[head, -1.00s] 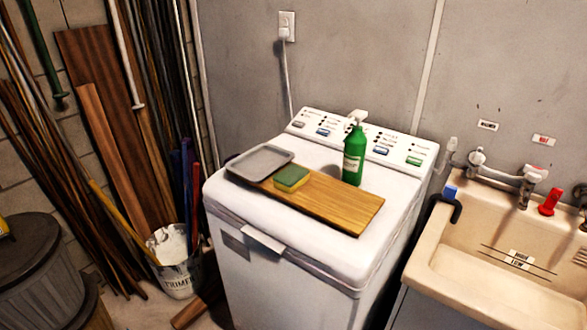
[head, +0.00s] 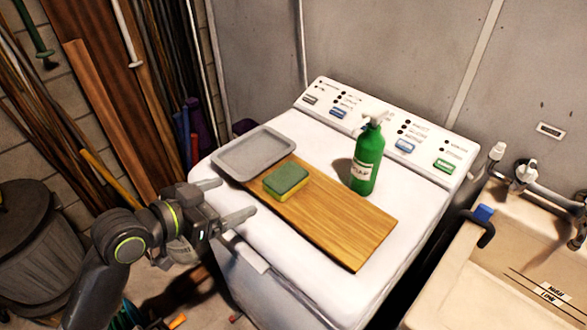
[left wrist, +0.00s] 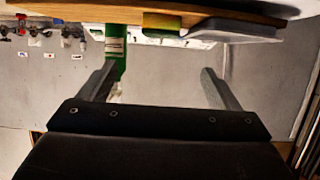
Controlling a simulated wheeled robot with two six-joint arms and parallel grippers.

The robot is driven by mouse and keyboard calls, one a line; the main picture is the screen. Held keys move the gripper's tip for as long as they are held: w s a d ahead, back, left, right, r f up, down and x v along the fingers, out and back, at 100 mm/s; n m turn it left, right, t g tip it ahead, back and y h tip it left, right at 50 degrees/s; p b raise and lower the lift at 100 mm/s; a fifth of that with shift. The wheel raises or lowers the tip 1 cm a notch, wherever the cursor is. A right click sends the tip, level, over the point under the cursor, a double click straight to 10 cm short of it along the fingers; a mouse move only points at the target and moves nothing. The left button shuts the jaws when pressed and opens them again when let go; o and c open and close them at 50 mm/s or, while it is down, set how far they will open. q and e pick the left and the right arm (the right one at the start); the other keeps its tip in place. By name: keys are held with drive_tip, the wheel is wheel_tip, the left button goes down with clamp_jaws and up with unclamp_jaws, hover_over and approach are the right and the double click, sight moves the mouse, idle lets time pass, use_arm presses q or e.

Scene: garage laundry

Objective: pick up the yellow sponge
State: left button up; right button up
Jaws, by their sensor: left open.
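The yellow sponge (head: 286,181) has a green top and lies flat on the wooden board (head: 335,218), near the board's left end, on the white washing machine. In the left wrist view the sponge (left wrist: 161,24) shows small at the top, beyond the fingers. My left gripper (head: 230,199) is open and empty at the machine's front left edge, to the left of the sponge and apart from it. Its two fingers (left wrist: 160,86) stand wide apart in the left wrist view. My right gripper does not show.
A grey tray (head: 254,153) lies left of the sponge, close to it. A green spray bottle (head: 367,158) stands right of it, behind the board. The sink (head: 450,280) is at the right. Bare machine top (head: 290,255) lies in front of the board.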

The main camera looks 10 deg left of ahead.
use_arm(q)
drive_tip(key=p, duration=0.1)
approach(284, 177)
drive_tip(key=x, duration=0.5)
drive_tip(key=shift+d+f, duration=0.1)
drive_tip(key=shift+d, duration=0.15)
drive_tip(key=shift+p+x, duration=0.85)
drive_tip(key=shift+x, duration=1.15)
drive_tip(key=shift+w+d+f, duration=0.2)
drive_tip(key=shift+w+f, duration=0.05)
drive_tip(key=shift+w, duration=0.3)
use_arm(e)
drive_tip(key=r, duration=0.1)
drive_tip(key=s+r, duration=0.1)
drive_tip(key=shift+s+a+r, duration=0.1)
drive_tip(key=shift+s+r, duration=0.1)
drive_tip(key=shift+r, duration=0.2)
use_arm(q)
drive_tip(key=c, duration=1)
drive_tip(key=shift+c, duration=0.3)
